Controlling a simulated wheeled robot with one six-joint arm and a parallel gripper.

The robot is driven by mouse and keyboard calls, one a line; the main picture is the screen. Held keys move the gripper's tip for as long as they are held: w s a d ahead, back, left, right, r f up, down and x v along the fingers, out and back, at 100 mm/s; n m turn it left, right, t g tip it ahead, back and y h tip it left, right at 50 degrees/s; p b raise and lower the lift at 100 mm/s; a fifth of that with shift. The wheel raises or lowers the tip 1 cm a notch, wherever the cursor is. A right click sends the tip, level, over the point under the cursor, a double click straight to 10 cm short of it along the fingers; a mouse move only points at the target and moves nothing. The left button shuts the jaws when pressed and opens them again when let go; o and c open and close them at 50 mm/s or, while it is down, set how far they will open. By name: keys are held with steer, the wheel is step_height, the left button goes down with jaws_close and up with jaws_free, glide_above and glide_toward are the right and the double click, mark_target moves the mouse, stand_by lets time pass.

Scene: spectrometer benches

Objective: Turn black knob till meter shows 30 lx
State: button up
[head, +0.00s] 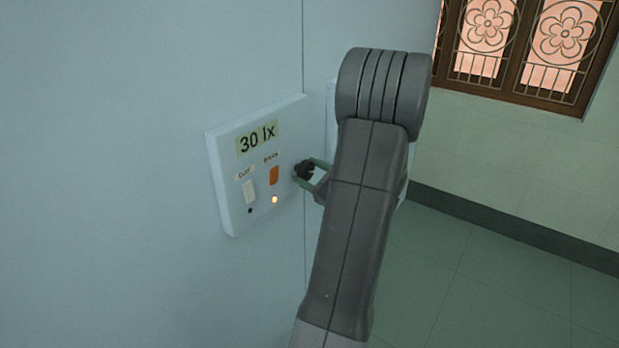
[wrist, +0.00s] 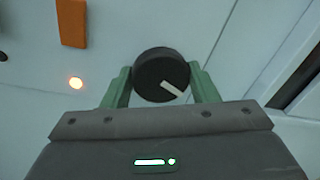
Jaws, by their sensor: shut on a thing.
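The black knob (head: 304,169) is on the right side of a white wall panel (head: 228,200). The meter display (head: 257,137) at the top of the panel reads 30 lx. My gripper (head: 309,171) is at the knob, its green fingers on either side of it. In the wrist view the knob (wrist: 161,76) sits between the two fingers of my gripper (wrist: 161,84), shut on it. The knob's white pointer line slants toward the lower right in that view. My arm hides part of the wall to the right of the knob.
On the panel are a white switch (head: 249,192) with a dark lamp (head: 250,211) and an orange switch (head: 274,176) with a lit lamp (head: 275,199). A grilled window (head: 525,45) is at the upper right. The tiled floor (head: 480,290) at right looks clear.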

steer(key=o, duration=1)
steer(key=shift+c, duration=0.2)
steer(key=v, duration=1.3)
steer(key=shift+s+d, duration=0.25)
steer(key=shift+d, duration=0.05)
steer(key=shift+a, duration=0.1)
steer(key=x, duration=1.3)
steer(key=shift+w+a, duration=0.2)
steer(key=shift+w+r, duration=0.1)
steer(key=shift+p, duration=0.3)
